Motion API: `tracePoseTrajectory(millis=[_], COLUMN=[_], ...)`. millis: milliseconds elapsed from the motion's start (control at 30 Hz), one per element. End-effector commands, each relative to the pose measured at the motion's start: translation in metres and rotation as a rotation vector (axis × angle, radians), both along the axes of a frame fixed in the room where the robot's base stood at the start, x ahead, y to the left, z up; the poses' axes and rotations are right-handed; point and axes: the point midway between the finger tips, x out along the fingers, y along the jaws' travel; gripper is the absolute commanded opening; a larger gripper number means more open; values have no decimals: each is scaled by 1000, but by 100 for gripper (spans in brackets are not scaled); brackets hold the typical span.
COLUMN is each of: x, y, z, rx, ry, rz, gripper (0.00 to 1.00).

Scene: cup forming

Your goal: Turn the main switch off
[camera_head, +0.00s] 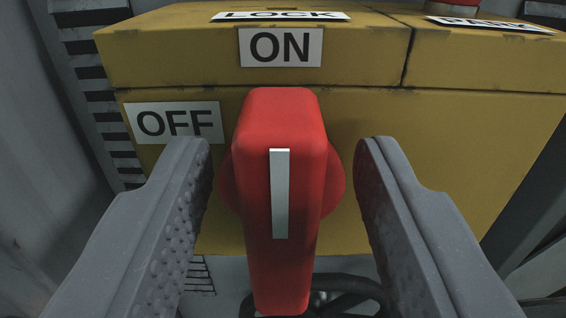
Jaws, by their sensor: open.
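The main switch (296,170) is a red rotary handle with a white stripe, on the front of a yellow box (440,160). The handle stands upright, its top end toward the ON label (281,47). The OFF label (175,122) is to its upper left. My gripper (285,165) is open, with one grey finger on each side of the handle. A gap shows between each finger and the handle. The handle's round base is partly hidden behind it.
A LOCK label (281,16) and a PARK label (490,25) lie on the box's top. Dark cables or hoses (350,290) show below the box. A grey panel (40,150) stands at the left, and a dark frame edge (530,215) is at the right.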

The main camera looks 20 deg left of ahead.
Motion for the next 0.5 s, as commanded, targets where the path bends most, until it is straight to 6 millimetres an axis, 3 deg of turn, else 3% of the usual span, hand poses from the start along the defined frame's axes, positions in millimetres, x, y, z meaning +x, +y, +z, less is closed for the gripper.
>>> tracePoseTrajectory(millis=[100,267,500], x=[0,0,-2], y=[0,0,-3], z=[0,0,0], rx=[0,0,-7], ry=[0,1,-3], rz=[0,0,-4], gripper=[42,0,0])
